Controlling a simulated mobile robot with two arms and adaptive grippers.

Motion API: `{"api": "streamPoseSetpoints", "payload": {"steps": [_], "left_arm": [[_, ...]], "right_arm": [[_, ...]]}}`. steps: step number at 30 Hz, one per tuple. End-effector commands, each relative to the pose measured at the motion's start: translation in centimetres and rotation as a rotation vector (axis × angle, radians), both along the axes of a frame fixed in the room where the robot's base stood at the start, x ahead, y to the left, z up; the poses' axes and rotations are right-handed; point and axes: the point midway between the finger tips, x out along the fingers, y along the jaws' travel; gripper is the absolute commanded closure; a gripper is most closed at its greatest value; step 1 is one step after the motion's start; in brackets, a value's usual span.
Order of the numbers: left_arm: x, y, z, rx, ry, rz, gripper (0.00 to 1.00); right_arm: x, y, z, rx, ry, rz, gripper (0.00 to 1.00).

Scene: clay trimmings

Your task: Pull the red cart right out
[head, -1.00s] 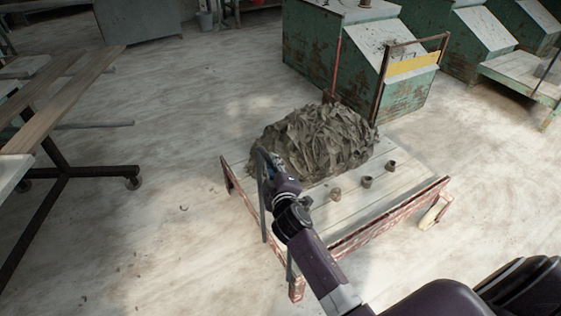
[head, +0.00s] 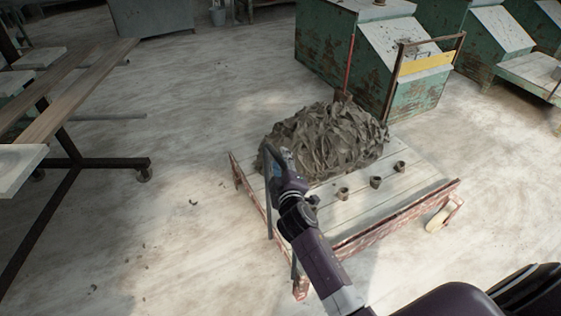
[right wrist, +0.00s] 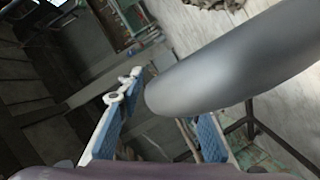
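The red cart (head: 385,232) is a low flatbed with a pale plank deck and rusty red edge rails. It carries a large heap of grey clay trimmings (head: 325,143). A grey handle bar (head: 269,205) rises at its near left end, partly hidden by my right arm. My right gripper (head: 279,163) is at the top of this handle. In the right wrist view its blue-padded fingers (right wrist: 160,128) stand apart, with the grey bar (right wrist: 235,70) crossing close by and hiding part of one finger. I see no firm clamp on it. My left gripper is out of view.
Several small clay cups (head: 376,182) stand on the deck. Rusty green cabinets (head: 375,60) stand close behind the cart, with a yellow-panelled frame (head: 426,64) before them. A wheeled table (head: 75,85) stands at left. Floor left of the cart is mostly clear.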

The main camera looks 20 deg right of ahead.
Motion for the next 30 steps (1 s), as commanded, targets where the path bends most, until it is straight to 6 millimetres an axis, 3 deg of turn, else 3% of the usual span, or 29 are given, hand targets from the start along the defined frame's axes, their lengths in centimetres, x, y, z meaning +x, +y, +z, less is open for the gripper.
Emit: {"api": "streamPoseSetpoints", "payload": {"steps": [7, 21, 30], "left_arm": [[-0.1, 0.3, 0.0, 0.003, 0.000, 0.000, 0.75], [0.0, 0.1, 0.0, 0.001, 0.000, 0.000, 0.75], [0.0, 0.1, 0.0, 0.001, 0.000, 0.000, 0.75]], "right_arm": [[-1.2, 0.3, 0.2, 0.001, -0.001, 0.001, 0.67], [-9.4, 2.5, 2.0, 0.001, 0.002, 0.000, 0.67], [-11.3, 2.9, 2.6, 0.000, 0.000, 0.000, 0.67]]}}
